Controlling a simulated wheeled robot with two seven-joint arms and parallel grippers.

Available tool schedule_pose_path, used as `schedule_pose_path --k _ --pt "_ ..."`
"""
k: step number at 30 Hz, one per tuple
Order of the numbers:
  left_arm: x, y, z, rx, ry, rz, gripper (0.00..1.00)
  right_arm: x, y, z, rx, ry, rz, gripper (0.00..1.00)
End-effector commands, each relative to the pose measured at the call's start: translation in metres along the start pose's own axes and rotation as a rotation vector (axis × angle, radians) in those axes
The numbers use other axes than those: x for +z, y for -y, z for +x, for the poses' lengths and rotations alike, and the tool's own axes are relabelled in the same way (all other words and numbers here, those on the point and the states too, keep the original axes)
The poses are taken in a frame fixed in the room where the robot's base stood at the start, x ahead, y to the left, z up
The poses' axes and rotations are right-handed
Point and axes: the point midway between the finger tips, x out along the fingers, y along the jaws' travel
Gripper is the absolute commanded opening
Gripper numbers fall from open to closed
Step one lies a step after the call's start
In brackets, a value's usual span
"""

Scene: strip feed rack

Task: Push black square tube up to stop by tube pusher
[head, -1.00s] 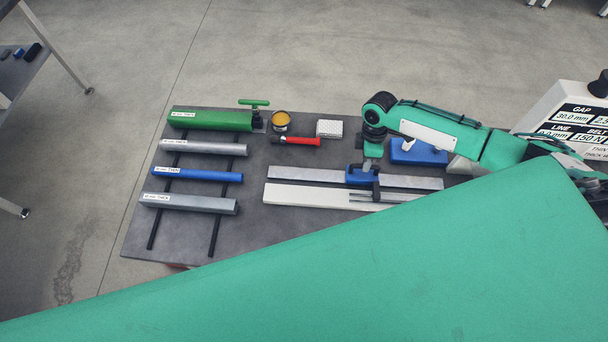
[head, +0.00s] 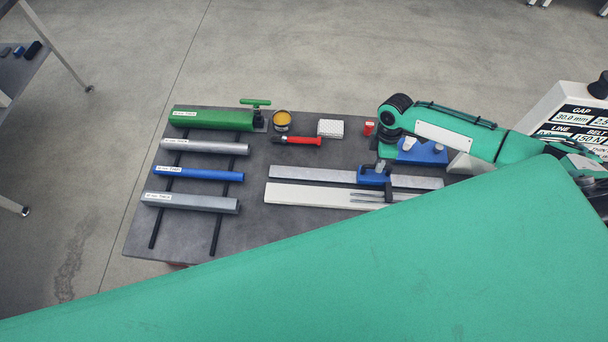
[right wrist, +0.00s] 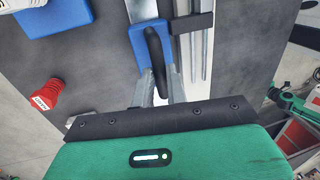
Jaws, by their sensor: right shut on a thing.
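A blue tube pusher (head: 373,176) sits on a long grey metal rail (head: 315,174). A black arm (right wrist: 195,22) sticks out from its side over two thin steel rods. I cannot make out a black square tube; the area right of the pusher is partly covered by my green arm. My left gripper is not in view.
Green, silver, blue and grey tubes (head: 190,202) lie on black bars at the left of the table. A white bar (head: 310,195) lies in front of the rail. A red-handled tool (head: 300,140), a white box (head: 331,128) and a blue block (head: 425,153) lie behind.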

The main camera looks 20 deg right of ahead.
Motion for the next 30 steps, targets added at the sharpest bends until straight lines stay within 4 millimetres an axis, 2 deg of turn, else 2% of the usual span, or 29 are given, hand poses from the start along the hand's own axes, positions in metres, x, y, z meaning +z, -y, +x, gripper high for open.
schedule_pose_path --k 1,2,5,16,30 --pt "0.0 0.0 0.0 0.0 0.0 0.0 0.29 0.006 0.0 0.001 -0.002 0.015 0.005 0.0" --pt "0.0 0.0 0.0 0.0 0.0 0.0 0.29 0.007 -0.001 0.001 -0.002 0.015 0.005 0.17" --pt "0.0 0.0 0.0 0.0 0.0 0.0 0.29 0.006 -0.001 0.001 -0.002 0.014 0.005 0.36" --pt "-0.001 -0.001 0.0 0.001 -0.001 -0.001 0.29 0.003 -0.001 -0.005 0.001 0.008 0.003 0.36" --pt "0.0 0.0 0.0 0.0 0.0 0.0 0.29 0.003 -0.001 -0.052 0.002 0.006 0.002 0.36"
